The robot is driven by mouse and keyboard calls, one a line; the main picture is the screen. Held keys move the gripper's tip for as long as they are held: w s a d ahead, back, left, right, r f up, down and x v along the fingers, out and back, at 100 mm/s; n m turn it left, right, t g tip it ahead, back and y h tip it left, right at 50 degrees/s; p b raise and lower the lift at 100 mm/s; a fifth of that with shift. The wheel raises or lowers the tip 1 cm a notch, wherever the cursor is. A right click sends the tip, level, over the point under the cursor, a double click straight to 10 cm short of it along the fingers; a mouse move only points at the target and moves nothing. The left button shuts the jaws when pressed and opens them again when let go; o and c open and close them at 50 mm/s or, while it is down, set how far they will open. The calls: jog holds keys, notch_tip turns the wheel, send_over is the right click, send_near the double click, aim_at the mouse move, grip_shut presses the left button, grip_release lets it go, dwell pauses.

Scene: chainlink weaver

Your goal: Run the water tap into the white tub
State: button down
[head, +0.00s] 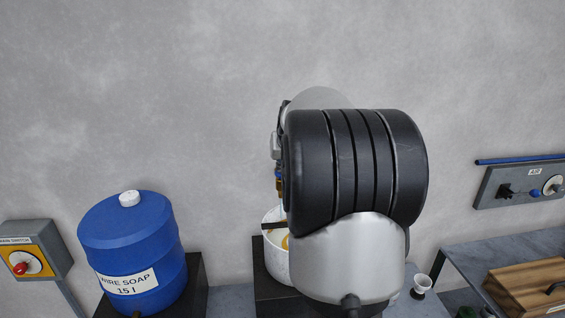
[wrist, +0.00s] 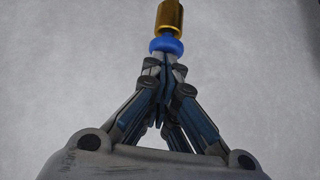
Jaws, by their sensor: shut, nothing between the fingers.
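The white tub (head: 273,262) stands on a dark stand, low in the middle of the head view. My arm covers its right side, and something yellow shows inside it. Above the tub, a brass and blue fitting, apparently the tap (head: 279,184), shows at the left edge of my arm. A pale, thin vertical strip shows below it; I cannot tell whether it is water. In the wrist view my gripper (wrist: 165,66) is shut and empty. Its fingertips point at a blue collar (wrist: 166,46) under a brass cylinder (wrist: 170,18). I cannot tell whether they touch.
A blue wire soap drum (head: 133,250) stands left of the tub. A main switch box (head: 35,250) is at the far left. An air panel (head: 520,183) is on the right wall, above a grey bench (head: 500,248) with a wooden box (head: 530,287).

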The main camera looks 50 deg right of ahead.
jog(key=shift+r+p, duration=0.3)
jog(key=shift+p, duration=0.1)
jog(key=r, duration=0.1)
jog(key=r+p, duration=0.1)
jog(key=r, duration=0.1)
jog(key=r+p, duration=0.1)
jog(key=shift+s+r, duration=0.3)
jog(key=v, duration=0.9)
jog(key=shift+a+f+b, duration=0.2)
jog(key=shift+b, duration=0.1)
jog(key=shift+d, duration=0.1)
